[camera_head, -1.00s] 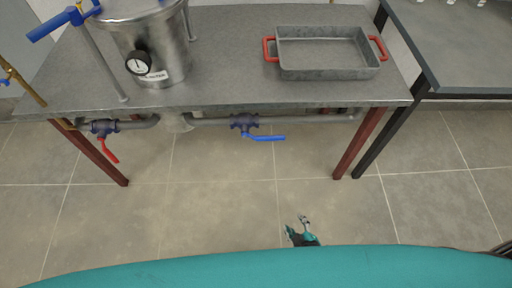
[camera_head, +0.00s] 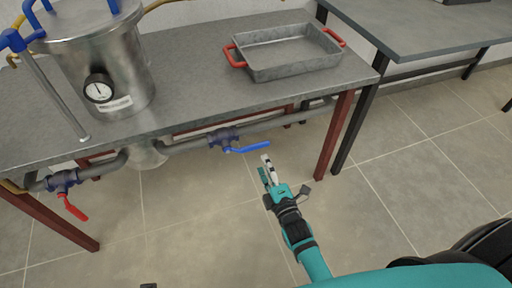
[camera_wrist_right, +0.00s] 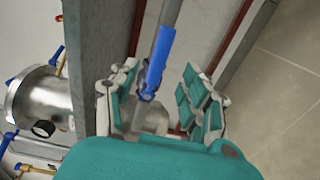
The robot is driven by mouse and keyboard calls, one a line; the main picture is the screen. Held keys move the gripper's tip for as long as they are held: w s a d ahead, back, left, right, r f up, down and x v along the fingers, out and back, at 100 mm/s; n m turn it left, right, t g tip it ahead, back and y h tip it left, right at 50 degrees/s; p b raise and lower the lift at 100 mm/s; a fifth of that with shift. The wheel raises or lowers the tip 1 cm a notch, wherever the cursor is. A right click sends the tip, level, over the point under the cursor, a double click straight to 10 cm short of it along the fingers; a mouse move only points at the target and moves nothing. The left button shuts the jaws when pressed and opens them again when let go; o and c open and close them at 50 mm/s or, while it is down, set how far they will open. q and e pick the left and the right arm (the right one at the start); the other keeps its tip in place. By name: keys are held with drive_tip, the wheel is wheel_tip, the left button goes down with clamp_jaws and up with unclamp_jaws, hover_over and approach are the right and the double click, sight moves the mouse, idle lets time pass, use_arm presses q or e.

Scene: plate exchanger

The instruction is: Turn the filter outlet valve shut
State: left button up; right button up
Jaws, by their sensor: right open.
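A valve (camera_head: 224,137) with a blue lever (camera_head: 250,147) sits on the grey pipe under the table. Its lever points right, roughly along the pipe. A second valve (camera_head: 62,181) with a red lever (camera_head: 73,208) sits further left, its lever slanting down. I cannot read which is the outlet. My right gripper (camera_head: 266,168) is open and empty just below and right of the blue lever's tip. In the right wrist view the blue lever (camera_wrist_right: 158,58) appears between the open fingers (camera_wrist_right: 160,97); I cannot tell contact. My left gripper is not in view.
A steel filter vessel (camera_head: 112,68) with a gauge (camera_head: 99,88) stands on the grey table (camera_head: 196,95). A grey tray (camera_head: 290,63) with red handles stands right of it. A red table leg (camera_head: 336,135) rises right of my gripper. The floor in front is clear.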

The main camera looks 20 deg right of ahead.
sight(257, 148)
drive_tip(key=w+b, duration=0.1)
drive_tip(key=w, duration=0.6)
drive_tip(key=shift+w+a, duration=0.15)
drive_tip(key=shift+w, duration=0.2)
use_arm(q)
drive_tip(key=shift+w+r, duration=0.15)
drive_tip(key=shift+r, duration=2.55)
use_arm(e)
drive_tip(key=shift+w, duration=0.55)
clamp_jaws()
